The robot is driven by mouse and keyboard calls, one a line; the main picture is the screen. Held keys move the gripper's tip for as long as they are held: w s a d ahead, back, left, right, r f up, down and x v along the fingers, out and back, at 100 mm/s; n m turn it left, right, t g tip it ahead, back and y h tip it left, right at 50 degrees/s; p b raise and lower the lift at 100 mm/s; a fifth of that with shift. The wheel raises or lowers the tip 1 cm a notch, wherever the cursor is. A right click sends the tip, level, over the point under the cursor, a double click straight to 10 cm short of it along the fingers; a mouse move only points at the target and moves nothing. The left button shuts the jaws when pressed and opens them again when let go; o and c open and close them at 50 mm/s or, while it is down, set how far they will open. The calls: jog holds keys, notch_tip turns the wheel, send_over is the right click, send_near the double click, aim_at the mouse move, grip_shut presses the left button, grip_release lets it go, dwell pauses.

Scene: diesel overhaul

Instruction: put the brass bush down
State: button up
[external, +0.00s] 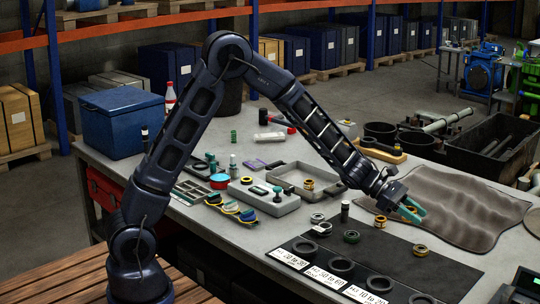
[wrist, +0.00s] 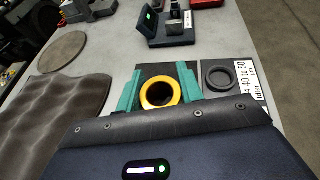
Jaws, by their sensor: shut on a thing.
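In the wrist view the brass bush (wrist: 178,93), a bright yellow ring with a dark bore, sits between the two teal fingers of my gripper (wrist: 159,92). My gripper is shut on it. In the external view my gripper (external: 411,209) is over the right part of the workbench, near the wavy brown mat and the far edge of the black mat (external: 388,246). The held bush is hard to make out there. I cannot tell how high it is above the surface.
Black rings (external: 341,267) lie by white size labels on the black mat; one label (wrist: 246,78) reads 40 to 50. Loose bushes (external: 352,237) lie around the mat's far side. The wavy mat (external: 450,206) is mostly bare. A grey tray (external: 281,170) stands further left.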

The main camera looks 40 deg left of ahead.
jog(key=shift+r, duration=1.25)
jog(key=shift+w+a, duration=0.1)
jog(key=w+a+r+n+t, duration=0.1)
jog(key=w+a+r, duration=0.1)
jog(key=w+a, duration=0.95)
jog(key=w+a+r+t, duration=0.1)
jog(key=w+a, duration=0.7)
jog(key=a, duration=0.6)
jog(key=w+a+n+t+y, duration=0.1)
jog(key=w+a, duration=0.2)
jog(key=a, duration=1.4)
jog(key=w+a+n, duration=0.1)
jog(key=w+a, duration=0.2)
jog(key=a, duration=1.5)
jog(key=f, duration=1.9)
jog(key=shift+d, duration=0.25)
jog(key=shift+f, duration=0.4)
